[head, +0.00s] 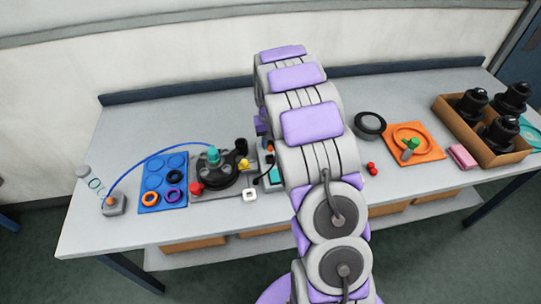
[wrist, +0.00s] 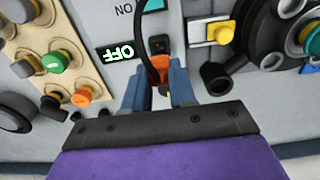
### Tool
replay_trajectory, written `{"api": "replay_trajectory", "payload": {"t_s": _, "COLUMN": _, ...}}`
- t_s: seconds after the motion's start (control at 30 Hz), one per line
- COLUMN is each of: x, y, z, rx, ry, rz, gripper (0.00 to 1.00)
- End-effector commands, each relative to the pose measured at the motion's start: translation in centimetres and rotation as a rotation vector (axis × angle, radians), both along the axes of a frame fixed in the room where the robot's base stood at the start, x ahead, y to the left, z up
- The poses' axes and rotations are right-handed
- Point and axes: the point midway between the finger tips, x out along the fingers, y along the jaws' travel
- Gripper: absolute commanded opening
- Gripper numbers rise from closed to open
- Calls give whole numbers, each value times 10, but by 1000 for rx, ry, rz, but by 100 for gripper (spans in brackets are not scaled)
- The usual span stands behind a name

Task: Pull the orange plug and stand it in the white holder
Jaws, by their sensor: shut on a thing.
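In the wrist view the two blue-grey fingers of my gripper (wrist: 160,80) are shut on the orange plug (wrist: 163,90), and only a small part of it shows between them. A dark cable runs up in front of it. The white holder (head: 249,194), a small square with a dark opening, stands on the table left of my arm. It is not clearly visible in the wrist view.
A lit OFF sign (wrist: 120,52), a yellow square button (wrist: 220,33) and a panel of coloured knobs (wrist: 60,60) surround the socket. A black round fixture (head: 222,175) and a blue tray (head: 165,180) are left of the holder. Small red pieces (head: 372,168) lie to the right.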

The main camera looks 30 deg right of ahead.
Motion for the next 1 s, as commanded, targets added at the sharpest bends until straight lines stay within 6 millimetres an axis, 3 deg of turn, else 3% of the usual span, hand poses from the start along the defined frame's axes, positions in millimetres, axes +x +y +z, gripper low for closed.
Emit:
{"api": "replay_trajectory", "payload": {"t_s": 0.23, "x": -5, "y": 9, "z": 0, "rx": 0, "ry": 0, "rz": 2, "gripper": 0}}
{"api": "replay_trajectory", "payload": {"t_s": 1.0, "x": -69, "y": 101, "z": 0, "rx": 0, "ry": 3, "rz": 3, "gripper": 0}}
